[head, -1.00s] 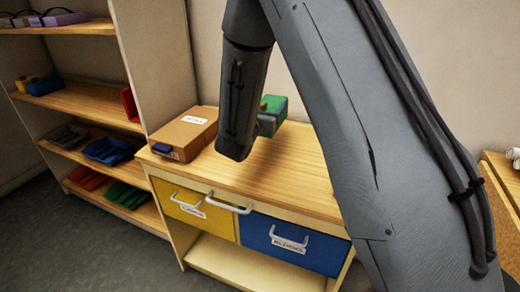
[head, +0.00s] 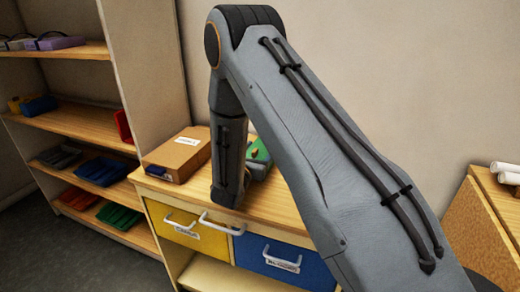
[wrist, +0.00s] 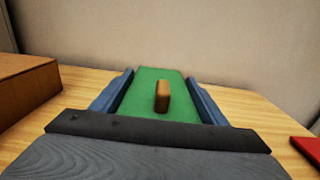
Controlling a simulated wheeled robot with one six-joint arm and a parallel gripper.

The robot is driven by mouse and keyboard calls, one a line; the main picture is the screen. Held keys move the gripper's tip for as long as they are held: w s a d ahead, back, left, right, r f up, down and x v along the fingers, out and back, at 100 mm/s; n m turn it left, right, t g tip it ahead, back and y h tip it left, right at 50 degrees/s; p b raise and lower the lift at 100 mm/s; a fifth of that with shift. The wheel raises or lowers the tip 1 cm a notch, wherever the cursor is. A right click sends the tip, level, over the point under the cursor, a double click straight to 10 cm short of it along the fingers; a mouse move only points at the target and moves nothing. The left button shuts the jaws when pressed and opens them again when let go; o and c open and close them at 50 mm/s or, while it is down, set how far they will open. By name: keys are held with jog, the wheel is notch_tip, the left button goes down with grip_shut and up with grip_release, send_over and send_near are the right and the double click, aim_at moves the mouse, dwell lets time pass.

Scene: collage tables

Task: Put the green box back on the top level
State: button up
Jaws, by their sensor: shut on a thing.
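The green box (head: 259,152) is partly hidden behind my arm in the head view, above or on the wooden cabinet top. In the wrist view the green box (wrist: 150,80) lies between the two blue-grey fingers of my gripper (wrist: 159,76), which is shut on it. A brown wooden block-shaped piece stands on its upper face. I cannot tell whether the box touches the wood. The open shelf unit stands at the left; its top visible level (head: 75,52) holds several purple and grey items.
A brown cardboard box (head: 178,155) sits on the cabinet top (head: 290,205), left of my gripper. A red object (wrist: 308,147) lies at the right in the wrist view. Lower shelves hold coloured trays. A yellow drawer (head: 188,230) and a blue drawer (head: 283,262) face front.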

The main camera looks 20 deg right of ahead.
jog(key=shift+f, duration=0.1)
jog(key=o, duration=1.6)
jog(key=shift+c, duration=0.2)
jog(key=shift+a, duration=0.1)
jog(key=shift+o, duration=0.4)
jog(key=b+v, duration=0.3)
jog(key=v, duration=0.8)
jog(key=shift+s, duration=0.15)
jog(key=w, duration=0.1)
jog(key=w+d+f, duration=0.1)
jog(key=w+p, duration=0.1)
jog(key=shift+w+d+f, duration=0.2)
jog(key=shift+w+d, duration=0.05)
jog(key=shift+d, duration=0.15)
jog(key=shift+p+x, duration=0.35)
jog(key=shift+x, duration=0.8)
jog(key=p+x, duration=0.1)
jog(key=x, duration=0.1)
jog(key=p+x, duration=0.1)
jog(key=x, duration=0.1)
jog(key=shift+d, duration=0.4)
jog(key=shift+w+d+f, duration=0.1)
jog(key=shift+w+d, duration=0.15)
jog(key=shift+w, duration=0.15)
